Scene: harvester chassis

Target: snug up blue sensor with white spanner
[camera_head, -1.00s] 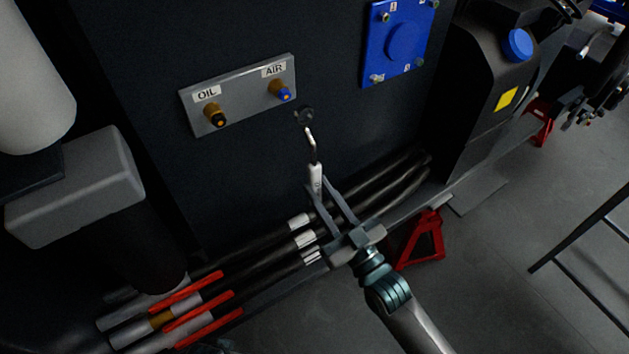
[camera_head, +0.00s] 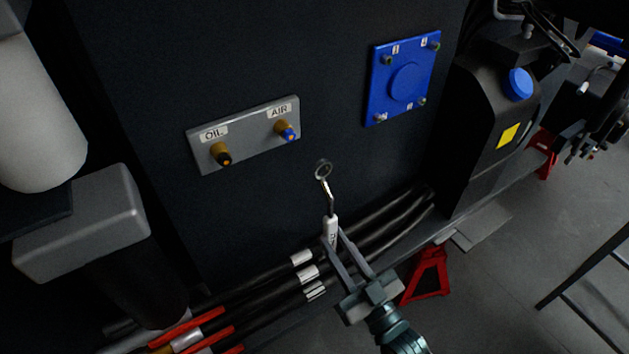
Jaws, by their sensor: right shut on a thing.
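The blue sensor (camera_head: 288,132) sits under the AIR label on a grey plate (camera_head: 243,136) fixed to the dark chassis wall. A second, dark-tipped sensor (camera_head: 221,155) sits under the OIL label to its left. My right gripper (camera_head: 330,246) is shut on the white spanner (camera_head: 331,229) by its handle. The spanner points up, and its ring head is below and to the right of the blue sensor, apart from it. My left gripper is not in view.
A blue cover plate (camera_head: 404,84) with corner bolts is on the wall at upper right. Several hoses (camera_head: 390,222) run along the wall's foot. A black tank (camera_head: 493,125) with a blue cap, a red stand (camera_head: 428,275) and a grey box (camera_head: 80,222) flank the area.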

